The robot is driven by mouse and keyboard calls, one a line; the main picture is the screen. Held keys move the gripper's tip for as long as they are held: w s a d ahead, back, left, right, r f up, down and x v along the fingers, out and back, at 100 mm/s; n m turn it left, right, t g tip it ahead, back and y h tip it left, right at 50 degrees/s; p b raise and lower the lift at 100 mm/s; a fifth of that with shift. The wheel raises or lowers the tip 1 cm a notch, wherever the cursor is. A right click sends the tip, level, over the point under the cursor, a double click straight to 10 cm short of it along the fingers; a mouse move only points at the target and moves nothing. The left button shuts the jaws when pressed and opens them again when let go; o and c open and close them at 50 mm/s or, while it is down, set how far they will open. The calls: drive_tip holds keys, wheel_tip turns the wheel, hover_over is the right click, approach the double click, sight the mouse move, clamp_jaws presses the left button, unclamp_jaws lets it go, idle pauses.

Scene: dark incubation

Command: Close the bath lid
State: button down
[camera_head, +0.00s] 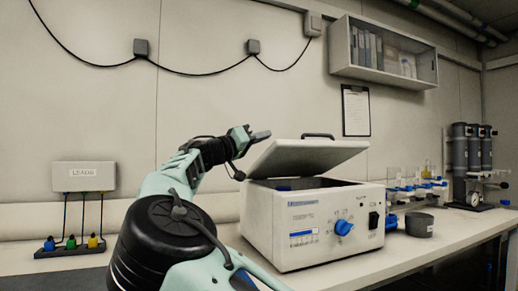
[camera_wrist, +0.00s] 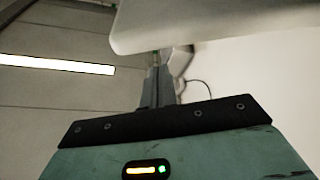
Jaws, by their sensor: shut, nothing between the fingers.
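My gripper (camera_head: 262,135) is at the lid's upper left, fingers pointing right, shut and empty. I cannot tell whether it touches the lid. In the wrist view, the shut fingers (camera_wrist: 157,85) reach up toward a pale panel (camera_wrist: 215,22), apparently the lid, which hides the area above their tips.
A grey bowl (camera_head: 419,224) and blue-capped glassware (camera_head: 410,185) stand right of the bath. Dark cylinders (camera_head: 467,160) are farther right. A labelled box (camera_head: 84,176) with wired coloured plugs is at left. A shelf (camera_head: 383,52) hangs above. The bench front right is clear.

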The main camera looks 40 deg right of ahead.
drive_tip(key=s+f+m+g+b, duration=0.1)
drive_tip(key=s+f+m+b, duration=0.1)
drive_tip(key=f+b, duration=0.4)
drive_tip(key=s+a+f+m+g+b, duration=0.1)
drive_tip(key=s+f+m+b, duration=0.1)
drive_tip(key=f+m+b, duration=0.2)
drive_tip(key=shift+s+f+g+b, duration=0.2)
drive_tip(key=shift+f+g+b, duration=0.2)
drive_tip(key=shift+f+b, duration=1.6)
drive_tip(key=shift+r+b, duration=0.25)
drive_tip(key=shift+b, duration=0.25)
drive_tip(key=shift+r, duration=0.1)
wheel_tip(320, 180, up, 5)
drive_tip(key=a+p, duration=0.1)
drive_tip(key=p, duration=0.2)
drive_tip(key=p+v, duration=0.1)
drive_tip(key=v, duration=0.8)
drive_tip(key=shift+w+f, duration=0.25)
drive_tip(key=shift+f, duration=0.1)
